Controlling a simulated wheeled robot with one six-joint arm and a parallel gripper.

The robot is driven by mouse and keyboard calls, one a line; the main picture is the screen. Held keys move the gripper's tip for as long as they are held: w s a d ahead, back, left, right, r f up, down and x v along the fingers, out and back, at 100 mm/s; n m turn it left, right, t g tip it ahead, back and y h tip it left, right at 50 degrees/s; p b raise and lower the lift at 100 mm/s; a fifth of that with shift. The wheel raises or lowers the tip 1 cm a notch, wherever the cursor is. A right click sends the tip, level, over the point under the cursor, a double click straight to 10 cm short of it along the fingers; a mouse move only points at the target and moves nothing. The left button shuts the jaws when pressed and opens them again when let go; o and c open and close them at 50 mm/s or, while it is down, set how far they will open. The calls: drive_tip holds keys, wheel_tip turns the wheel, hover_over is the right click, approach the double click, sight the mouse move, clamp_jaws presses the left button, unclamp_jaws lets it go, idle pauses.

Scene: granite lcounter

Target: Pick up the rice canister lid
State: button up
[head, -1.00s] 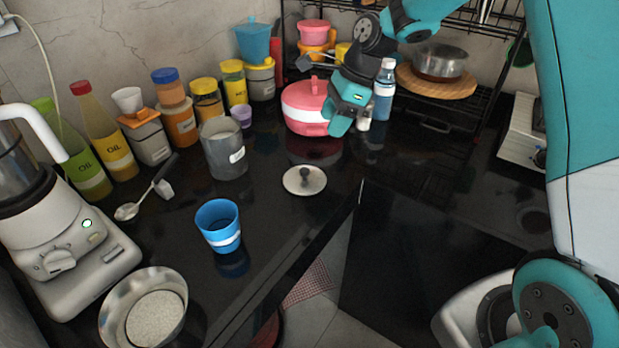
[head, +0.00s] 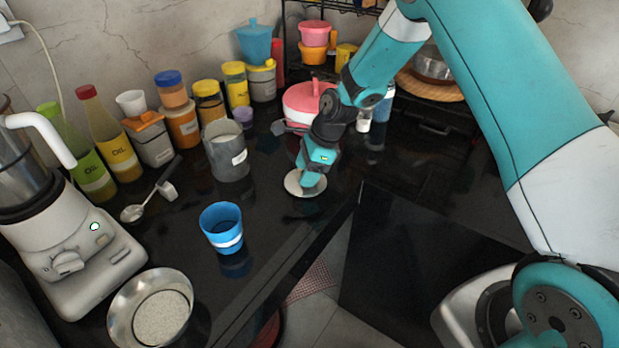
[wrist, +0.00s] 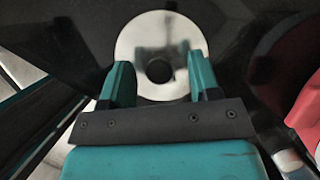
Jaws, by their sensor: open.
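The rice canister lid (head: 293,184) is a pale round disc lying flat on the black counter, partly hidden by my gripper in the head view. In the wrist view the lid (wrist: 160,31) shows its dark round knob (wrist: 159,70). My gripper (head: 305,184) is over the lid, pointing down. In the wrist view its two teal fingers (wrist: 160,82) are apart, one on each side of the knob. I cannot tell whether they touch the lid. The grey canister (head: 226,152) stands open to the left of the lid.
A blue cup (head: 221,228) stands front left of the lid. A pink and white pot (head: 301,101) is behind my gripper. A blender (head: 75,245), a metal bowl (head: 122,318) and a spoon (head: 150,200) are at left. The counter's front edge is near the lid.

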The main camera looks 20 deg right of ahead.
drive_tip(key=c, duration=1)
